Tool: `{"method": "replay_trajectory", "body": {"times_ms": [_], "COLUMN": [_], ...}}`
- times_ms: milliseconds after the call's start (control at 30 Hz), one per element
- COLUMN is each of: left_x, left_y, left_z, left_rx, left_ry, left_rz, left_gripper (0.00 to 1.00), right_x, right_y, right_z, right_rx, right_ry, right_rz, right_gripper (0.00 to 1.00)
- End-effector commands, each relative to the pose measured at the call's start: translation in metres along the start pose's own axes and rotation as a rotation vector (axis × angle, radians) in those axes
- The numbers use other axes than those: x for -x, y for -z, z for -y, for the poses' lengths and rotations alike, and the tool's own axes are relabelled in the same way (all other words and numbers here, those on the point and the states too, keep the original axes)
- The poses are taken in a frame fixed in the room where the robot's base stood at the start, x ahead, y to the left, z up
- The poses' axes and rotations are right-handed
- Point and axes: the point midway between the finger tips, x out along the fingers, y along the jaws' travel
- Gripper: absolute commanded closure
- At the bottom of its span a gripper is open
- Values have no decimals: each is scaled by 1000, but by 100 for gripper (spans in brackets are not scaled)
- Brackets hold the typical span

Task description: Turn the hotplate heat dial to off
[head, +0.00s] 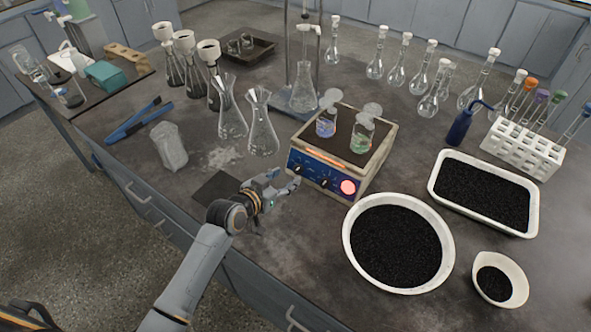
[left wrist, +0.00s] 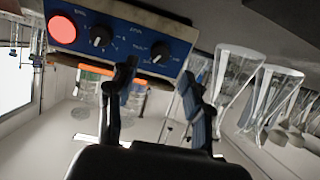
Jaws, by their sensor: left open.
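The hotplate (head: 334,188) stands near the front edge of the bench, with a blue front panel, two black dials and a lit red round lamp. One dial (head: 324,183) is nearest the lamp (head: 347,187); the other is further left. In the left wrist view, rolled over, both the dial nearest the lamp (left wrist: 102,37) and the far dial (left wrist: 160,51) show. The labels are too small to read surely. My left gripper (head: 292,183) is open and empty just in front of the panel's left part; its fingers (left wrist: 160,95) show apart, near the far dial. My right gripper is out of view.
Two beakers with blue (head: 326,124) and green (head: 361,138) liquid stand on the hotplate. Erlenmeyer flasks (head: 262,130) stand behind left. A white bowl of black grains (head: 350,240) is close on the right. A dark mat (head: 215,187) lies left of my gripper.

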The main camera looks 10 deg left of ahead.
Motion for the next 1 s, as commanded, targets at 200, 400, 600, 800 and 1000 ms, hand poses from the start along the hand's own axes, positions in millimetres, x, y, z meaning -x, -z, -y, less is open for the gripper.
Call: {"method": "replay_trajectory", "body": {"times_ms": [200,400,600,800,1000], "left_x": [-41,-61,-66,-65,-65], "left_y": [1,0,0,0,0], "left_z": [-1,0,0,-1,0], "left_rx": [0,1,-1,-1,-1], "left_ry": [-1,-1,-1,-1,-1], "left_rz": [1,1,1,1,1], "left_gripper": [50,50,50,54,95], "right_x": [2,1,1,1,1], "right_y": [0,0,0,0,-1], "right_z": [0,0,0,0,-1], "right_rx": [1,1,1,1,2], "right_ry": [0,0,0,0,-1], "right_rz": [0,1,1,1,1], "right_gripper": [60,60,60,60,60]}}
